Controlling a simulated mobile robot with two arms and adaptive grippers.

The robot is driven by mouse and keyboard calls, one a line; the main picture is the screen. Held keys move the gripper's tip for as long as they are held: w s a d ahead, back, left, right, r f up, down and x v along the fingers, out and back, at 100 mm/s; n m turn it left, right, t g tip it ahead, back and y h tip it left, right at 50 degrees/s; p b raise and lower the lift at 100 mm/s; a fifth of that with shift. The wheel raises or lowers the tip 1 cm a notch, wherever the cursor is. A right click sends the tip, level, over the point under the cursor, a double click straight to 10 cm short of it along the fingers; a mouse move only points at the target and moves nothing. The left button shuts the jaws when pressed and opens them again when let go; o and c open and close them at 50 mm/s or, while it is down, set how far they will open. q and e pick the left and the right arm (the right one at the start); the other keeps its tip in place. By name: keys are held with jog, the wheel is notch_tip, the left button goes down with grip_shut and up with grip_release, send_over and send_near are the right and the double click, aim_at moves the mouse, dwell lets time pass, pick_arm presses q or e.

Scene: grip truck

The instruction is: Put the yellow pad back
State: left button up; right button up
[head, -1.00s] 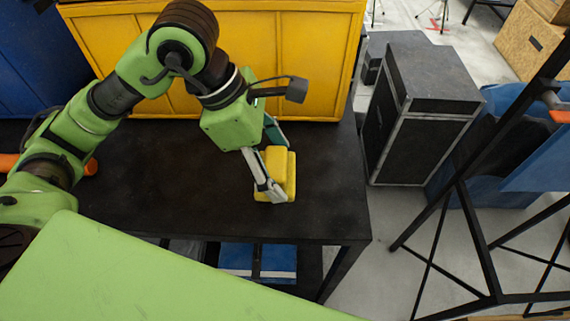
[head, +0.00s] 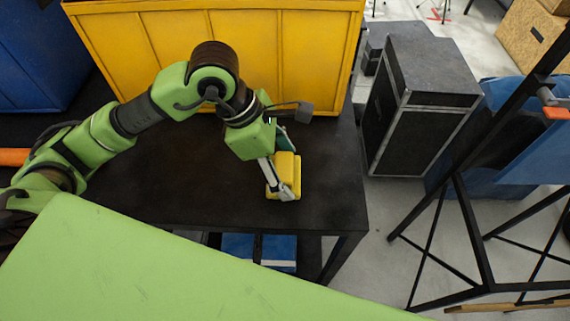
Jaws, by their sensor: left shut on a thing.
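The yellow pad (head: 289,172) is a small block at the right part of the black table (head: 200,196). My left gripper (head: 282,178) is shut on the yellow pad, with one finger along its left side and the other partly hidden behind it. I cannot tell whether the pad touches the table top. My right gripper is out of view.
A large yellow bin (head: 230,50) stands at the back of the table, with a blue bin (head: 40,60) left of it. A black case (head: 425,95) stands on the floor beyond the table's right edge. A black metal frame (head: 475,230) stands at the right.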

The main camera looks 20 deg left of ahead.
pick_arm(q)
jog(key=o, duration=1)
jog(key=shift+r+p, duration=0.15)
jog(key=shift+p, duration=0.15)
jog(key=shift+a+r, duration=0.15)
jog(key=shift+r, duration=0.05)
jog(key=b+v, duration=0.3)
jog(key=v, duration=0.8)
jog(key=shift+s+a+r, duration=0.15)
jog(key=shift+r, duration=0.05)
